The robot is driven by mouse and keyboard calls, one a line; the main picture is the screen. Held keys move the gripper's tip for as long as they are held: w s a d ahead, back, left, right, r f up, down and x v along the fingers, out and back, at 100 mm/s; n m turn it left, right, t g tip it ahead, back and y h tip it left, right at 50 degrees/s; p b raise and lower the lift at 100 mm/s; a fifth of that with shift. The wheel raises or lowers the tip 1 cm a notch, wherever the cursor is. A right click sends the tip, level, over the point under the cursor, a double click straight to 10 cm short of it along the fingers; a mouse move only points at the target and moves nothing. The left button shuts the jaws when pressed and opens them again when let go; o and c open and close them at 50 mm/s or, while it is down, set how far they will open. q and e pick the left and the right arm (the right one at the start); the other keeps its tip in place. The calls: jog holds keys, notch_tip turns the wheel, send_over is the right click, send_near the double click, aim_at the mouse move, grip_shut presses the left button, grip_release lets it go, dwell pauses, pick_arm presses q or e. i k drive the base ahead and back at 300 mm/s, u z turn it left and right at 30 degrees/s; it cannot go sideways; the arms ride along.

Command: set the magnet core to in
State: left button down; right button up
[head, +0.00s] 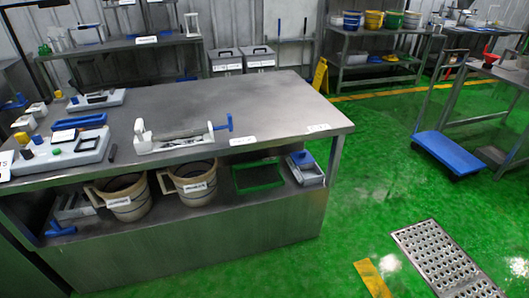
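A white stand (178,145) with a grey drum lying in it sits near the front edge of the steel table, around its middle. A blue T-shaped handle (229,122) stands at the right end of the stand, a little out from the end plate. It looks like the handle of the magnet core; the core itself is hidden, and I cannot tell how far in it is. Neither of my grippers is in view.
The steel table (270,107) has clear room behind and right of the stand. Grey and blue devices (62,148) crowd its left end. Beige buckets (194,183) and a green tray (257,177) are on the lower shelf. A blue cart (448,153) stands right; green floor lies between.

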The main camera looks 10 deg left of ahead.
aim_at(230, 126)
jog(key=z, duration=1.1)
jog(key=i, duration=0.95)
jog(key=u, duration=0.05)
